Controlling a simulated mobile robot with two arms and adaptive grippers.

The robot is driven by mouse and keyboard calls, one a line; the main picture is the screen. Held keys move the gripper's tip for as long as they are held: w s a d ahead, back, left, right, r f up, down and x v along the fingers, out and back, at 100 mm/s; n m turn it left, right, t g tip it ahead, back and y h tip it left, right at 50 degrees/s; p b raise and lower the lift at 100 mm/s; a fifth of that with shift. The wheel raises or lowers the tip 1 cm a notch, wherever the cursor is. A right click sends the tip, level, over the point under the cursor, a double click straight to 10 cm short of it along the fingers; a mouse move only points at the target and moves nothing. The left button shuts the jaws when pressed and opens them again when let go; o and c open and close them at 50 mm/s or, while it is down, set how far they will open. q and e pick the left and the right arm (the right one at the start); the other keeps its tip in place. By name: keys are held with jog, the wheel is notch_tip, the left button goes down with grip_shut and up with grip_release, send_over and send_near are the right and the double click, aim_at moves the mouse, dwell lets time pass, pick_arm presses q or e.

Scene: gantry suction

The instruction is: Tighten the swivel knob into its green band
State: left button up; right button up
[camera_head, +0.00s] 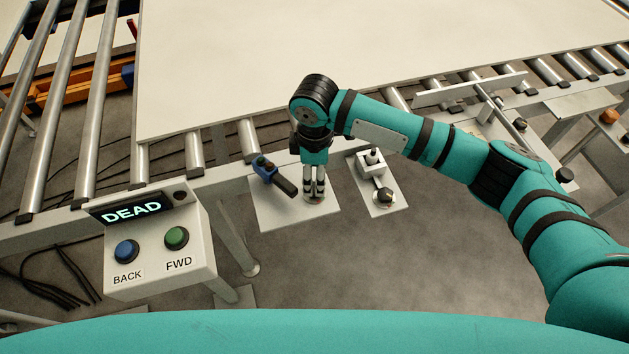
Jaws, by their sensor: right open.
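My right gripper (314,190) points straight down over a pale plate (268,214) beside the conveyor, its fingers a small gap apart. A small round pale fitting (313,199) lies at its fingertips, mostly hidden by them; I cannot tell whether they touch it. I cannot tell for sure which fitting is the swivel knob. A dark knob (384,195) sits on the neighbouring plate to the right of the gripper. No green band can be made out. My left gripper is not in view.
A blue clamp with a black handle (285,185) stands just left of the gripper. A control box (160,262) reading DEAD has a blue button (127,251) and a green button (176,238). A large pale board (240,60) covers the rollers behind.

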aim_at(314, 187)
notch_tip(314, 187, up, 7)
dwell(0.3)
dwell(0.4)
